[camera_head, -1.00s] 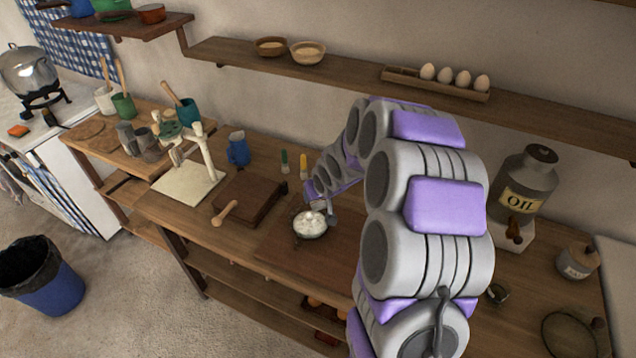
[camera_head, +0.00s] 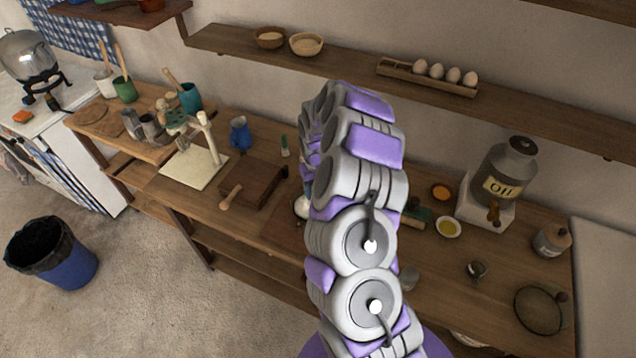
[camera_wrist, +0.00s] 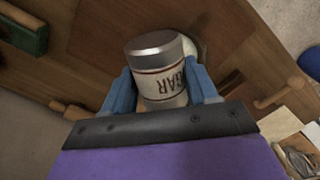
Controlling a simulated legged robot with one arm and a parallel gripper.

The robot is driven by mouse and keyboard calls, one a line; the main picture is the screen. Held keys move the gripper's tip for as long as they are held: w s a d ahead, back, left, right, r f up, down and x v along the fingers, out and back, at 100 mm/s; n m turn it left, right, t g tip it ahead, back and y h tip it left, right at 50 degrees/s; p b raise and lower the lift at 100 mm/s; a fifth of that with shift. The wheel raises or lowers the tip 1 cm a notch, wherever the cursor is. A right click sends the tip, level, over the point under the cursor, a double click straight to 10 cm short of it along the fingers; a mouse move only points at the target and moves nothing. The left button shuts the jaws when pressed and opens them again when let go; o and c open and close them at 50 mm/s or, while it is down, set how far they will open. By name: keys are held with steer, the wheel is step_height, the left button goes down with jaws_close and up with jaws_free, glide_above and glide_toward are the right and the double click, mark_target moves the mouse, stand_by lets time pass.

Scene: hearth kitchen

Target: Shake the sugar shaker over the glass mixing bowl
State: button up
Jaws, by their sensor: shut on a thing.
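The sugar shaker (camera_wrist: 158,72) is a small jar with a metal top and a label reading SUGAR upside down in the wrist view. My gripper (camera_wrist: 162,88) is shut on it, with a blue finger on each side. The glass mixing bowl (camera_head: 301,207) shows only as a pale sliver at the left edge of my arm in the head view. A pale round edge (camera_wrist: 190,47), perhaps the bowl, shows behind the shaker in the wrist view. My arm hides the gripper and shaker in the head view.
A wooden box with a handle (camera_head: 252,185), a blue jug (camera_head: 240,134) and a press on a pale board (camera_head: 193,169) stand to the left. An oil canister (camera_head: 506,172) and small bowls stand to the right. A shelf (camera_head: 350,66) runs above.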

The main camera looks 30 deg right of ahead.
steer(key=shift+w+a+g, duration=0.1)
steer(key=shift+g, duration=0.6)
steer(key=shift+d+f+g+y+b, duration=0.15)
steer(key=shift+g+b, duration=0.2)
steer(key=shift+g, duration=0.25)
steer(key=shift+d+g+y+b, duration=0.15)
steer(key=shift+g+b, duration=0.2)
steer(key=shift+g, duration=0.25)
steer(key=shift+a+g, duration=0.15)
steer(key=shift+g, duration=1.05)
steer(key=shift+a, duration=0.1)
